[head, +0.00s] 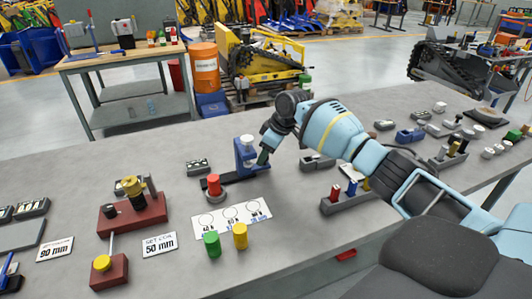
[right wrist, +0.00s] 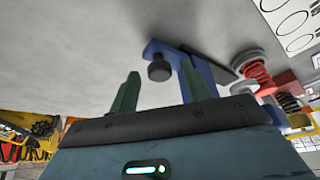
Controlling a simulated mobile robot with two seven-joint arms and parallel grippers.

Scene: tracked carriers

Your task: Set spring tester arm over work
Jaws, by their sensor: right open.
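The spring tester (head: 244,153) is a blue upright stand with a white knob on top and a dark base, at mid-table in the head view. Its blue arm, with a black round tip (right wrist: 159,70), shows in the right wrist view. A red piece (head: 214,185) stands on the dark base, left of the stand. My right gripper (head: 264,156) is at the stand's right side. In the right wrist view its two green fingers (right wrist: 158,84) are apart, with the black tip seen between them. I cannot tell whether they touch it. My left gripper is out of view.
A white card with circles (head: 232,216) lies in front, beside green (head: 212,244) and yellow (head: 240,236) cylinders. A red fixture (head: 133,214) stands left. A grey holder with coloured pegs (head: 346,197) stands right, beneath my arm. The table between fixture and tester is fairly clear.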

